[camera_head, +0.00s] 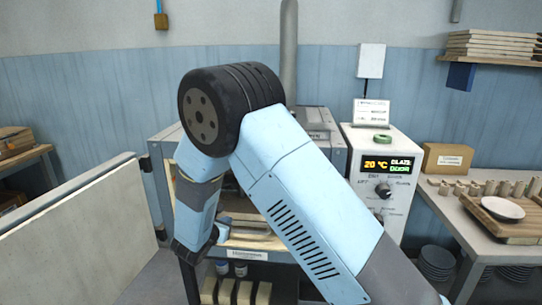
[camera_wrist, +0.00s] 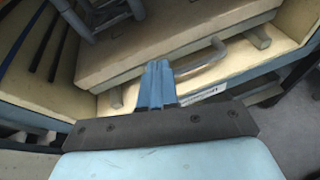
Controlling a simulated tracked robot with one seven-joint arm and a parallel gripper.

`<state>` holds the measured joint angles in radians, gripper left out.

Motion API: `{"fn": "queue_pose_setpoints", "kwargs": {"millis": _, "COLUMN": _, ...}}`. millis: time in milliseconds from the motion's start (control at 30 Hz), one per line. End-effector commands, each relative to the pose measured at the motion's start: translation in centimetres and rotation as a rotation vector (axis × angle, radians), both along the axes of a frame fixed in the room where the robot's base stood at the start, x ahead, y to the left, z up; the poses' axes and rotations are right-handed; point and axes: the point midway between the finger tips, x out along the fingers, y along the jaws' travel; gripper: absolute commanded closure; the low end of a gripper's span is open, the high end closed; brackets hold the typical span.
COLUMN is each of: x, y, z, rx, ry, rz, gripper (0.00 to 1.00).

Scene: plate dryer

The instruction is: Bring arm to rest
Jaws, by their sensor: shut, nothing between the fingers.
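My gripper (camera_wrist: 158,68) shows in the wrist view with its two blue fingers pressed together and nothing between them. Beyond the fingertips is a pale slab (camera_wrist: 125,62) with a bent metal handle (camera_wrist: 208,62) at its front. I cannot tell whether the fingers touch it. In the head view my blue and black arm is bent up high in front of the dryer (camera_head: 163,180), its forearm pointing down towards the dryer's open front. My gripper is small there, low beside the front ledge, and partly hidden by the arm.
The dryer's pale door (camera_head: 75,250) stands open at the left. A white control box (camera_head: 382,180) with a lit display reading 20 °C is at the right.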

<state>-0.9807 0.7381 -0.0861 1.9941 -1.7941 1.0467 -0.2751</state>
Motion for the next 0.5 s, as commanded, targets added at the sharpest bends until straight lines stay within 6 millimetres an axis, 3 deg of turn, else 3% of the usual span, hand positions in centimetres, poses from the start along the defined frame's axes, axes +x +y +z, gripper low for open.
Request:
{"fn": "queue_pose_setpoints", "kwargs": {"millis": 33, "x": 0.6, "y": -2.1, "z": 1.9, "rx": 0.042, "ry": -0.001, "rz": -0.064, "gripper": 1.00}}
{"fn": "queue_pose_setpoints", "kwargs": {"millis": 233, "x": 1.3, "y": -9.8, "z": 7.5, "rx": 0.211, "ry": 0.004, "rz": -0.307, "gripper": 1.00}}
{"fn": "queue_pose_setpoints", "kwargs": {"millis": 500, "x": -0.3, "y": -19.8, "z": 13.8, "rx": 0.448, "ry": 0.000, "rz": -0.622, "gripper": 1.00}}
